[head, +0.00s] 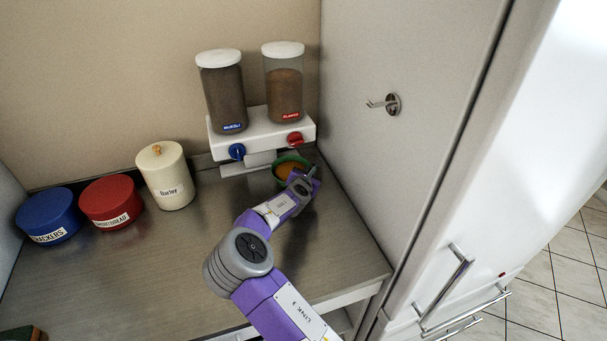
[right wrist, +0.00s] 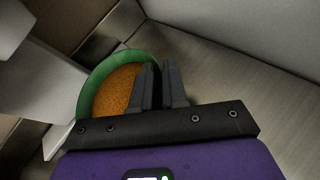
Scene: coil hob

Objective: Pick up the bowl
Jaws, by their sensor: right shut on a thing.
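A green bowl (head: 279,180) with orange-brown contents (head: 287,171) stands on the counter below the right-hand dispenser. My right gripper (head: 306,182) is at the bowl's near right side. In the right wrist view the bowl (right wrist: 88,86) lies left of and behind the fingers (right wrist: 162,88), which are close together on its right rim. The stretch of rim between the fingers is hidden. My left gripper is not in view.
A white dispenser stand (head: 262,128) with two filled canisters and blue and red knobs stands right above the bowl. A cream jar (head: 165,176), a red tin (head: 112,202) and a blue tin (head: 48,216) stand to the left. A tall grey cabinet side (head: 400,60) bounds the counter at right. The counter's middle (head: 150,270) is clear.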

